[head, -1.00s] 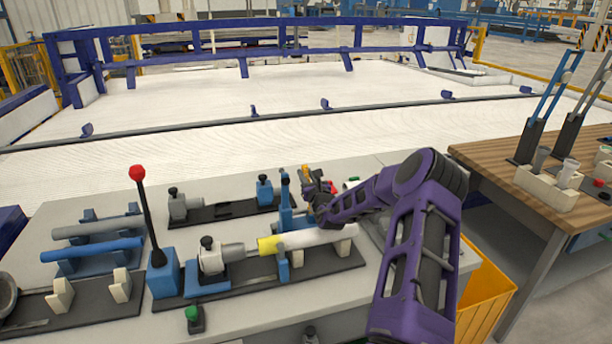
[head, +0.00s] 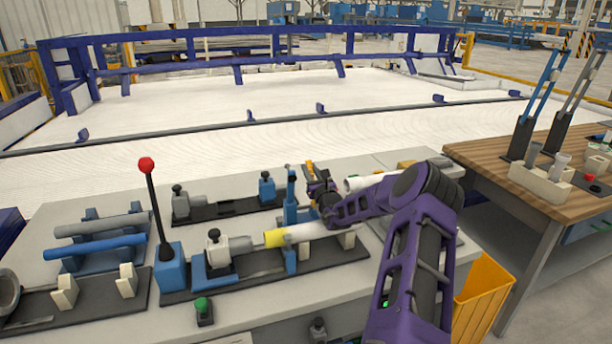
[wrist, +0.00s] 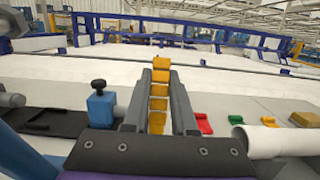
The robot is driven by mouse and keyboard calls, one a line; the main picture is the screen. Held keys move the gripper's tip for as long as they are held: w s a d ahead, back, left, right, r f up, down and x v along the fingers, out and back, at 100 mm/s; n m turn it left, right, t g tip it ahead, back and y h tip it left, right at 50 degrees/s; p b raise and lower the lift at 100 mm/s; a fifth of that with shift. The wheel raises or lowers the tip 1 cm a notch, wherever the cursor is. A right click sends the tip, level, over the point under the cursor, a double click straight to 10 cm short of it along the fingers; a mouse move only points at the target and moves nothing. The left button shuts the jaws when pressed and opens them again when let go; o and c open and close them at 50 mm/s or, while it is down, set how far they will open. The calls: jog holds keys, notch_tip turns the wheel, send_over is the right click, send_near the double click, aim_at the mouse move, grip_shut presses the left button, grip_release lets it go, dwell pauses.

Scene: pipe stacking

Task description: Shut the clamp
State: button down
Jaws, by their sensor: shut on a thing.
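A small blue upright clamp (head: 291,196) stands at the middle of the bench fixture. A pale pipe with a yellow band (head: 274,239) lies in the fixture beside it. My gripper (head: 318,186) is just to the right of the blue upright, above the pale pipe. In the wrist view my gripper's two grey fingers (wrist: 158,100) are closed on an orange bar (wrist: 160,63), which sticks out past the fingertips. The same orange colour shows at the gripper in the head view (head: 310,171). How the bar joins the clamp is hidden.
A red-knobbed lever (head: 147,164) stands at the left of the fixture. A white pipe (head: 355,184) lies behind my forearm. Blue and grey pipes rest on a rack (head: 92,265) at left. A wooden table (head: 540,180) and a yellow bin (head: 486,292) are at right.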

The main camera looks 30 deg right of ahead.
dwell(0.3)
jog(key=c, duration=0.7)
grip_release()
jog(key=shift+s, duration=0.1)
jog(key=v, duration=1.7)
jog(key=shift+s+p, duration=0.2)
jog(key=shift+p, duration=0.1)
